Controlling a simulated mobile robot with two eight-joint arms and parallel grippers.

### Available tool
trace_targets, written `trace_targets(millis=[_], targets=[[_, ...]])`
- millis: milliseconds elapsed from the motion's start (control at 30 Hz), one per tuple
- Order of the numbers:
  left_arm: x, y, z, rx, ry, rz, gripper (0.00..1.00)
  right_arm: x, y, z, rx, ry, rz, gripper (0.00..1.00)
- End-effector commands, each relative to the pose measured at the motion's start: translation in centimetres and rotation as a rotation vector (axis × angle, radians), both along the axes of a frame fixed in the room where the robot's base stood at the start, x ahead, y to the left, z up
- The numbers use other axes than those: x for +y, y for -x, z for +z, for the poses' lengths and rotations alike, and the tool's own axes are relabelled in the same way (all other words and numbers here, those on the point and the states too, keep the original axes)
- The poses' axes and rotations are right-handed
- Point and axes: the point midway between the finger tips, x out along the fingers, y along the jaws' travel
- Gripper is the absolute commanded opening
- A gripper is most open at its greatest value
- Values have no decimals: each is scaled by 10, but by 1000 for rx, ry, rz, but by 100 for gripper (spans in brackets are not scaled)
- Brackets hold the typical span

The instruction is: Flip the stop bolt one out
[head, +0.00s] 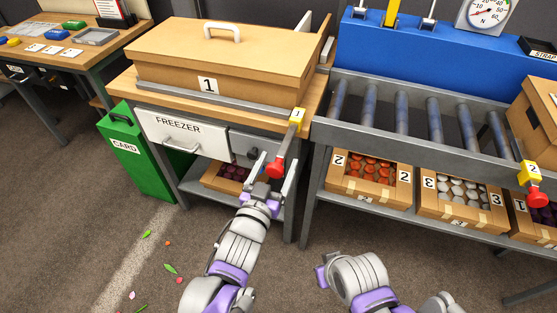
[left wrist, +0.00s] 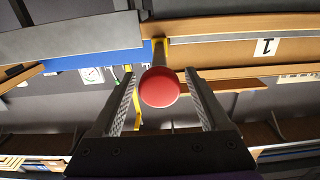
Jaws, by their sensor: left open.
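Stop bolt one is a lever with a yellow block marked 1 (head: 298,115) and a red knob (head: 276,168) on a grey rod. It hangs down at the right front corner of the bench, under the box marked 1. My left gripper (head: 275,180) is open with its fingers pointing at the knob. In the left wrist view the red knob (left wrist: 160,87) shows between the two open fingers, which stand apart from it on both sides. A second bolt with a yellow block marked 2 (head: 530,174) hangs at the far right.
A closed cardboard box (head: 225,60) sits on the bench above a freezer drawer (head: 180,136). A roller conveyor (head: 435,115) stands to the right, with crates of flowers (head: 372,181) below. A green card bin (head: 132,155) stands at the left. Loose petals lie on the floor.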

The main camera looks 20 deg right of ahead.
Motion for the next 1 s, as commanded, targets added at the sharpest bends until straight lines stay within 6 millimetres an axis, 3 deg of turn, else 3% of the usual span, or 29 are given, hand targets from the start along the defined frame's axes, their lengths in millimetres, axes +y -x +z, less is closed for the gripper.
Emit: trace_targets(millis=[200,433,600,1000], targets=[[26,39,0,-2,-2,1,79,0,0,3,-1,0,0,0],[47,69,0,-1,-2,1,79,0,1,6,-2,0,0,0],[53,78,0,0,-2,0,79,0,1,6,-2,0,0,0],[53,78,0,0,-1,0,79,0,1,6,-2,0,0,0]])
